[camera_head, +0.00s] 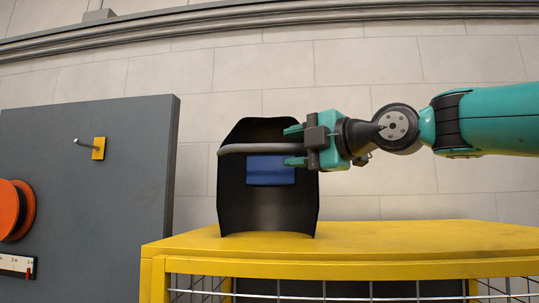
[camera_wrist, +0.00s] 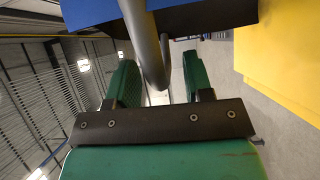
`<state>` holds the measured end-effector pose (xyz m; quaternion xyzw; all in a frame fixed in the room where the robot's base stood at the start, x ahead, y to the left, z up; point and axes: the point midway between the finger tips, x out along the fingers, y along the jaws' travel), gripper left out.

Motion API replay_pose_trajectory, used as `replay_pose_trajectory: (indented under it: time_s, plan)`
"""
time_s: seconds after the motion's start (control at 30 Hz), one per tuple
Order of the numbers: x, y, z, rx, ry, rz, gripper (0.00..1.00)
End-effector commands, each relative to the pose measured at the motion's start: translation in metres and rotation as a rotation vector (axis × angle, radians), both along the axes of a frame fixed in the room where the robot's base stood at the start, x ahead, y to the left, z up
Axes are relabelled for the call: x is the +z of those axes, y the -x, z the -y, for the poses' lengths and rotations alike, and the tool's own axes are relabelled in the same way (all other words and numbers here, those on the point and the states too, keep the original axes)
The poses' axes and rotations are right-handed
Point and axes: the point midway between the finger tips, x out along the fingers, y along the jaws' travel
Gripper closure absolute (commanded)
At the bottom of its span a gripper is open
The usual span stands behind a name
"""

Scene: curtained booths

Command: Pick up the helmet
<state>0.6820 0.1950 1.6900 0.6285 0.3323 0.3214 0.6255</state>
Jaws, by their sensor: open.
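The helmet (camera_head: 268,212), a black welding mask with a blue panel and a grey bar across it, stands upright on the yellow top of a wire cage. My gripper (camera_head: 293,146) reaches in from the right at the height of the bar, one finger above it and one below. In the wrist view the helmet's grey bar (camera_wrist: 146,50) runs between the two green fingers of my gripper (camera_wrist: 160,72). The fingers are open, and I cannot tell whether either touches the bar. The helmet's black edge and blue part show at the top of that view.
The yellow cage top (camera_head: 400,240) is clear to the right of the helmet. A dark grey panel (camera_head: 90,170) with a yellow-based hook (camera_head: 98,149) and an orange reel (camera_head: 12,210) stands at the left. A pale block wall (camera_head: 370,70) with pipes is behind.

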Motion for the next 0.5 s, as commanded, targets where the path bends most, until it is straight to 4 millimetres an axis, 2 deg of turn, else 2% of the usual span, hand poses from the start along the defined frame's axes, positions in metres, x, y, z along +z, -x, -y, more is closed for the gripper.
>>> replay_pose_trajectory:
  time_s: [0.1, 0.3, 0.5]
  plan:
    - [-0.0006, 0.0002, 0.0002, 0.0, 0.0, 0.0, 0.53]
    - [-0.0004, 0.0004, 0.0004, 0.0, 0.0, 0.0, 0.99]
    - [0.0019, 0.0011, 0.0006, 0.0, -0.003, 0.006, 1.0]
